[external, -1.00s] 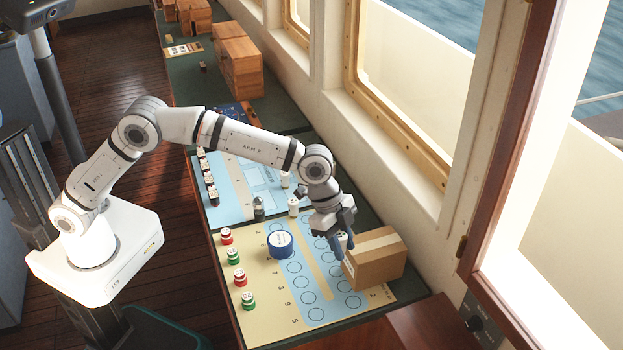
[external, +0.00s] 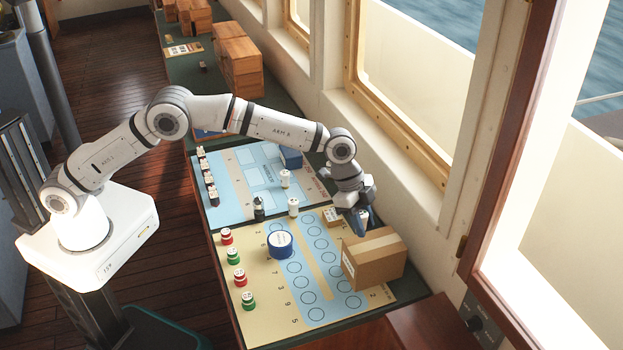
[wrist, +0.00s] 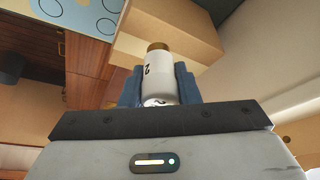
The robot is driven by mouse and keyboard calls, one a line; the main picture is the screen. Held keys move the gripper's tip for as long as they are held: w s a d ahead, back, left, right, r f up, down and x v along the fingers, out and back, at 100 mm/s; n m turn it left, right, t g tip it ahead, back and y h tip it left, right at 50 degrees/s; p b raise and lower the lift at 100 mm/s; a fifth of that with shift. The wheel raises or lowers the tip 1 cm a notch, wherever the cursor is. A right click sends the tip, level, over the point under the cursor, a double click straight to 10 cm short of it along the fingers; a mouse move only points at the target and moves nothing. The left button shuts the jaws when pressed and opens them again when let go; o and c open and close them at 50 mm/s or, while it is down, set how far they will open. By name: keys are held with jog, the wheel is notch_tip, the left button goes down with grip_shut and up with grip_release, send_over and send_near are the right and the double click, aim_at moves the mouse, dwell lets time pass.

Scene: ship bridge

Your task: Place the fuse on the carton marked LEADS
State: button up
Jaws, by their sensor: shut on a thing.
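My gripper (external: 360,223) is shut on the fuse (wrist: 160,78), a white cylinder with a brass end and a dark marking, seen between the blue fingers in the wrist view. The fuse is hard to make out in the external view. The gripper is just behind the large brown carton (external: 373,262), at its far side. A brown carton surface also shows beyond the fuse in the wrist view (wrist: 185,20). I cannot read LEADS on either box.
A blue-and-white round container (external: 280,244) stands on the printed board (external: 262,310), with red and green capped pieces along its left edge. White and dark cylinders stand on the farther blue sheet (external: 235,205). The window wall (external: 420,215) rises close on the right.

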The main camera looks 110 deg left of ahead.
jog(key=shift+f, duration=1.5)
jog(key=o, duration=1)
jog(key=shift+r, duration=0.1)
jog(key=shift+r, duration=0.1)
